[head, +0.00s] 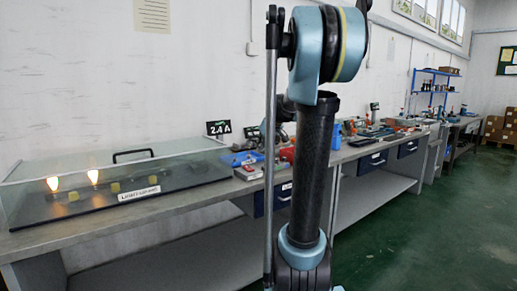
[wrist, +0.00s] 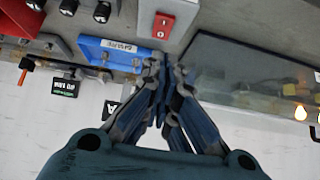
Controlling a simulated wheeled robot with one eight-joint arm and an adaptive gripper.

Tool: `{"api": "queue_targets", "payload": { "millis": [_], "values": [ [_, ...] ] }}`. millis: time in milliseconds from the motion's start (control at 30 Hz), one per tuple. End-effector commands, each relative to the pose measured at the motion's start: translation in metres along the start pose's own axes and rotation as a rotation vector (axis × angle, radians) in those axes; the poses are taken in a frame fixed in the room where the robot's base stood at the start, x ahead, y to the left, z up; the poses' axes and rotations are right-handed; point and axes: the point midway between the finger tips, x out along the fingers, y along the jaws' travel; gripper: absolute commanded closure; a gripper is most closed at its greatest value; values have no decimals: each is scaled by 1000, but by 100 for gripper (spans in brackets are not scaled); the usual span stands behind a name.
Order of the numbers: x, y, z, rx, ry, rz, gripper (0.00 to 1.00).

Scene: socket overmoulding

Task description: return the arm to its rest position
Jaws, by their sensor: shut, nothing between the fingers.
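My gripper (wrist: 165,75) shows in the wrist view with its fingers together and nothing between them. The fingertips lie in the picture between a blue tray (wrist: 112,55) and a glass-topped case, apparently above the bench; the exact gap is hard to tell. In the head view my arm rises upright in the middle of the picture, in front of the bench. The gripper itself cannot be made out there.
The long bench (head: 230,190) runs along the wall, bearing a glass case (head: 95,185) with lit lamps, a 2.1A sign (head: 218,128) and several tools. Green floor (head: 420,240) at right is clear.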

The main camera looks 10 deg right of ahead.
Motion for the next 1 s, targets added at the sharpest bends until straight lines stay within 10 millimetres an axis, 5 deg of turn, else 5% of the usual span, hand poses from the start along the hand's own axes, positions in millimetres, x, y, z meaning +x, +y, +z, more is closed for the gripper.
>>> {"api": "queue_targets", "payload": {
  "millis": [200, 367, 1000],
  "values": [
    [-2, -4, 5, 3, -7, -1, 100],
    [-12, -28, 35, 32, -50, -4, 100],
    [-57, -138, 256, 253, -343, 70, 100]
  ]
}}
